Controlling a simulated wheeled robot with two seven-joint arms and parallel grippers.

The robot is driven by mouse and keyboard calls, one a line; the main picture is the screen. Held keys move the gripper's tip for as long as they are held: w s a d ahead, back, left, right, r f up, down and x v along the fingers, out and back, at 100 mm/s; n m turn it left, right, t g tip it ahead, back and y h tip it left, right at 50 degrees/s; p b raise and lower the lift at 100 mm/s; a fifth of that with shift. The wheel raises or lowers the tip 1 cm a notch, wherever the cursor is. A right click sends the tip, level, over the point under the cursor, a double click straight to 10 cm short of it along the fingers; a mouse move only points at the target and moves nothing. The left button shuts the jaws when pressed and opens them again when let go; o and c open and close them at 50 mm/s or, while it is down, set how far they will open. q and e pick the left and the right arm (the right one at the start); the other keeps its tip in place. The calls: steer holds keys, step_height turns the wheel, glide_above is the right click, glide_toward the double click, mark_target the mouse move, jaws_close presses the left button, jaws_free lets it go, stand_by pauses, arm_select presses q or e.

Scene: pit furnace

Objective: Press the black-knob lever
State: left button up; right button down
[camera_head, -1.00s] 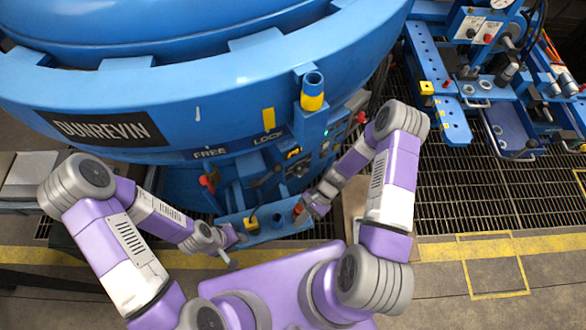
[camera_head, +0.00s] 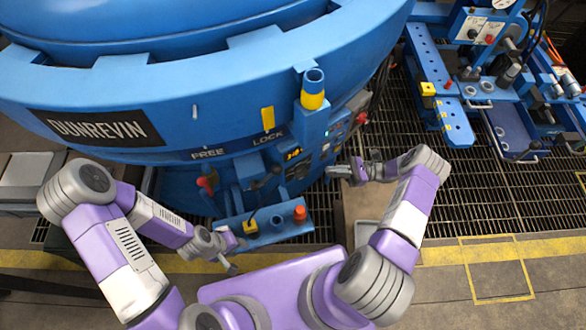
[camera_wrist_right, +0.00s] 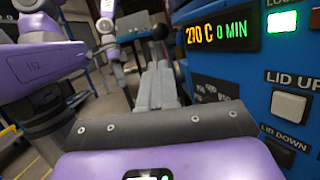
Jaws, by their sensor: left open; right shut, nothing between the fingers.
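The black-knob lever (camera_head: 276,170) appears as a small dark knob on the front of the blue furnace, left of the control panel. In the right wrist view, a round black knob (camera_wrist_right: 160,32) shows just beyond the fingertips; the gap to it is hard to judge. My right gripper (camera_head: 331,172) is shut and empty beside the panel's right side, its fingers pointing left. It also shows in the right wrist view (camera_wrist_right: 156,72). My left gripper (camera_head: 238,254) is open and empty, low at the left end of the blue front shelf.
The control panel (camera_wrist_right: 220,70) has a lit "270 C 0 MIN" display and LID UP and LID DOWN buttons. A red-handled lever (camera_head: 207,184) stands left. Open grating lies to the right.

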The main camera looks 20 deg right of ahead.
arm_select(q)
steer(key=shift+r, duration=0.3)
arm_select(e)
steer(key=x, duration=1.4)
arm_select(q)
steer(key=shift+p, duration=0.3)
